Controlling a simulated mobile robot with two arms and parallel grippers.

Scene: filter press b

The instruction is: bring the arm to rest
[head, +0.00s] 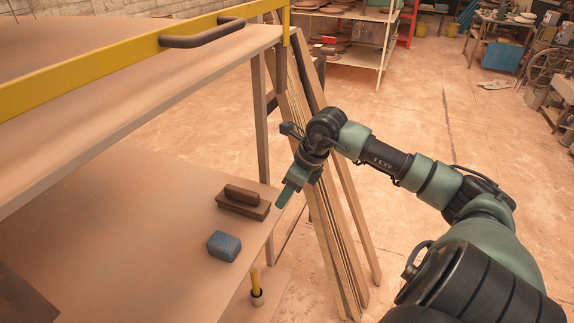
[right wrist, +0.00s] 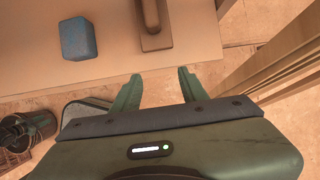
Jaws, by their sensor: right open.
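My right arm reaches in from the lower right of the head view. Its gripper (head: 292,187) hangs beside the right edge of the lower shelf (head: 130,230), just right of a brown wooden float with a handle (head: 243,202). In the right wrist view the two green fingers (right wrist: 155,90) are apart with nothing between them. The float (right wrist: 156,38) lies beyond the fingertips there, apart from them. A blue block (head: 224,246) lies on the same shelf, and it also shows in the right wrist view (right wrist: 78,39). My left gripper is not in view.
A yellow rail (head: 110,62) with a dark handle (head: 202,33) runs along the upper shelf. Long wooden planks (head: 325,220) lean upright close behind my right gripper. A small pot with a yellow handle (head: 257,290) stands below the shelf edge. The floor beyond (head: 430,110) is open.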

